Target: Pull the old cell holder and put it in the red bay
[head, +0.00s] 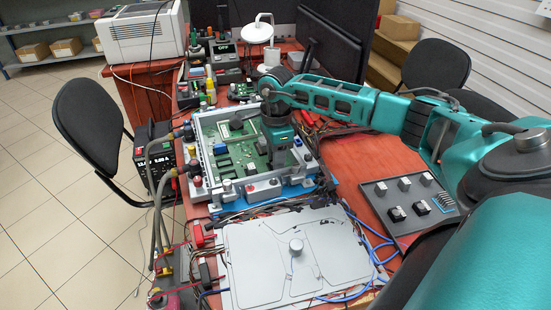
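A green circuit board (229,152) lies in an open grey housing (205,186) on the red bench. My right gripper (284,163) points down over the right part of this board. Its fingertips are small and dark against the board, and I cannot tell whether they are open or shut. The old cell holder cannot be made out; my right gripper and wrist cover part of the board. I cannot pick out a red bay with certainty. My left gripper is not in view.
A grey lid (255,262) with a round knob lies in front of the housing, among blue and red cables. A grey panel (432,221) with several small parts lies at the right. Dark monitors (340,48) stand behind my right arm. Hoses (157,215) run along the left side.

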